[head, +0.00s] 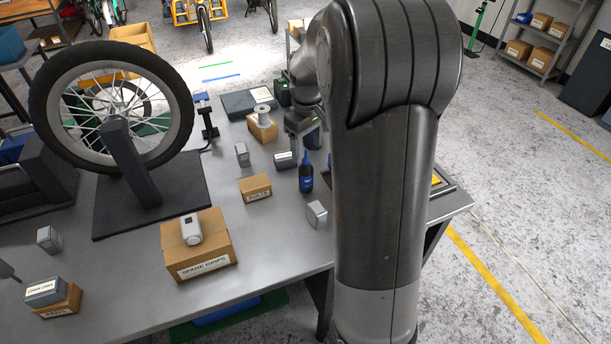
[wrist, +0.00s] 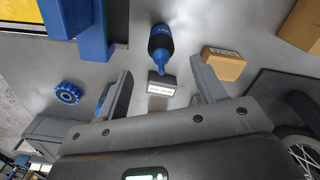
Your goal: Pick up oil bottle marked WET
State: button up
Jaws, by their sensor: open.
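A dark bottle with a blue cap and blue band (head: 306,177) stands upright on the grey workbench, left of my arm in the head view. It also shows in the wrist view (wrist: 160,41), beyond the fingertips; its marking is too small to read. My gripper (wrist: 161,72) is open, its two fingers spread, with nothing held between them. In the head view my gripper is partly hidden by my arm. A small grey box with a white label (wrist: 162,84) shows between the fingers in the wrist view, near the bottle's cap.
A cardboard parts box (head: 256,188) and a grey box (head: 317,214) stand near the bottle. A larger spare grips carton (head: 199,262) carries a white item. A wheel on a stand (head: 62,88) fills the bench's left. A blue object (wrist: 92,40) and a blue knob (wrist: 68,93) lie left in the wrist view.

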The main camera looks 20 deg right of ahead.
aim_at(305, 161)
jog(key=f, duration=0.7)
jog(key=shift+w+a+f, duration=0.1)
jog(key=shift+w+a, duration=0.05)
jog(key=shift+w, duration=0.05)
jog(key=shift+c, duration=0.3)
jog(key=c, duration=1)
